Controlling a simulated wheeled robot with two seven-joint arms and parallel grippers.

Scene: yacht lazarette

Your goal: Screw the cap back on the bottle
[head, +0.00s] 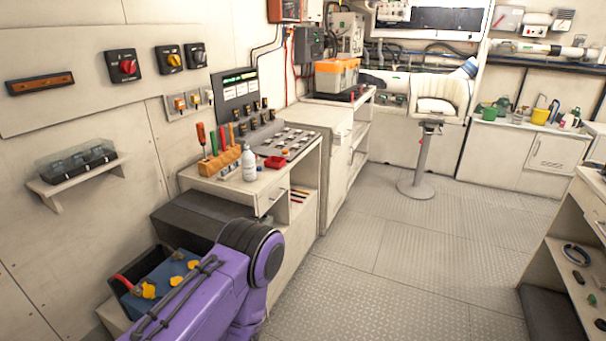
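A small white bottle (249,165) stands upright on the workbench top (222,184) in the head view, to the right of a tool block. Its top is narrow. It is too small to tell whether a cap sits on it. A small red tray (275,162) lies just right of the bottle, with a tiny orange item (285,154) by it. I cannot tell whether that item is the cap. My purple arm comes in at the bottom left, short of the bench. Neither gripper is in view.
An orange tool block (220,161) with upright screwdrivers stands left of the bottle. Switch panels cover the wall behind. A battery box (165,277) is at lower left. A white seat (440,95) stands at the back. The floor (400,250) is open between the benches.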

